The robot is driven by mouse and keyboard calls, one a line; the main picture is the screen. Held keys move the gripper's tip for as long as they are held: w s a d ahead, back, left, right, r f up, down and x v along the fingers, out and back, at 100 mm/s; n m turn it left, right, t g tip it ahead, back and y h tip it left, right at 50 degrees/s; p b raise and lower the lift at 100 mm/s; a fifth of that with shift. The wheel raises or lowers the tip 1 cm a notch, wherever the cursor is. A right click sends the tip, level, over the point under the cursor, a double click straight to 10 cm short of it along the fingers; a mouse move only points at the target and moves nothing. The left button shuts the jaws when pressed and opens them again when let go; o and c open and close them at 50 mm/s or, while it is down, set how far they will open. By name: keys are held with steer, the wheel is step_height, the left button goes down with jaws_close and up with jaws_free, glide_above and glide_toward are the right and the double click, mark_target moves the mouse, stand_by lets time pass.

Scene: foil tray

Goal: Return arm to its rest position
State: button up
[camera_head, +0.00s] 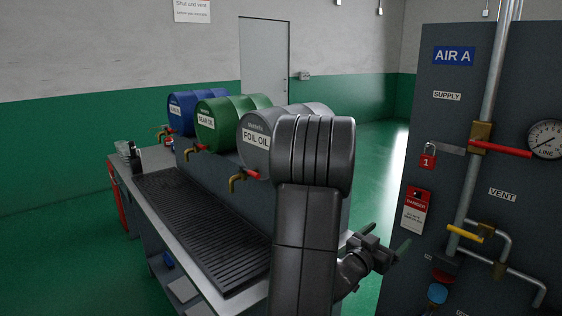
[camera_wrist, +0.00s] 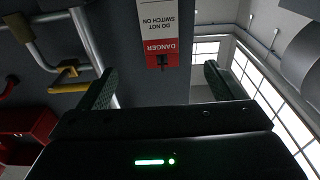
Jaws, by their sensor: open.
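My arm (camera_head: 305,230) rises in the middle of the head view, its dark elbow up in front of the grey FOIL OIL drum. It bends down behind to my gripper (camera_head: 392,238), low and right of the forearm, between the bench and the AIR A panel. My gripper also shows in the wrist view (camera_wrist: 158,82). Its two dark fingers stand wide apart with nothing between them. A green light glows on its body. Part of the bench and drum is hidden behind my arm.
The AIR A panel (camera_head: 435,115) stands at right, with a red padlock (camera_head: 427,161), a danger tag (camera_head: 415,210) and a yellow lever (camera_head: 464,235). At left, a bench with a black grate (camera_head: 200,225) and blue, green and grey drums (camera_head: 285,118). Green floor (camera_head: 365,165) behind is clear.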

mark_target(415, 209)
steer(key=p+x, duration=0.4)
steer(key=x, duration=1)
steer(key=shift+r, duration=0.15)
steer(key=shift+r+p, duration=0.15)
steer(key=shift+p, duration=0.65)
steer(key=shift+s+a+r+p, duration=0.2)
steer(key=shift+s+a+p, duration=0.05)
steer(key=shift+a+p, duration=0.15)
steer(key=r+b+v, duration=0.1)
steer(key=b+v, duration=0.3)
steer(key=v, duration=0.4)
steer(key=w+a+f+n+t+y, duration=0.2)
steer(key=a+y, duration=0.3)
steer(key=a, duration=0.3)
steer(key=w+a+f+n+t+y+p, duration=0.1)
steer(key=w+a+f+n+t+y, duration=0.1)
steer(key=a+n+y, duration=0.3)
steer(key=w+a+f+n+t+y+p, duration=0.1)
steer(key=a+y, duration=0.4)
steer(key=a, duration=0.6)
steer(key=shift+w+f+n+t, duration=0.8)
steer(key=shift+f+n, duration=0.1)
steer(key=shift+n, duration=0.3)
steer(key=shift+a, duration=0.2)
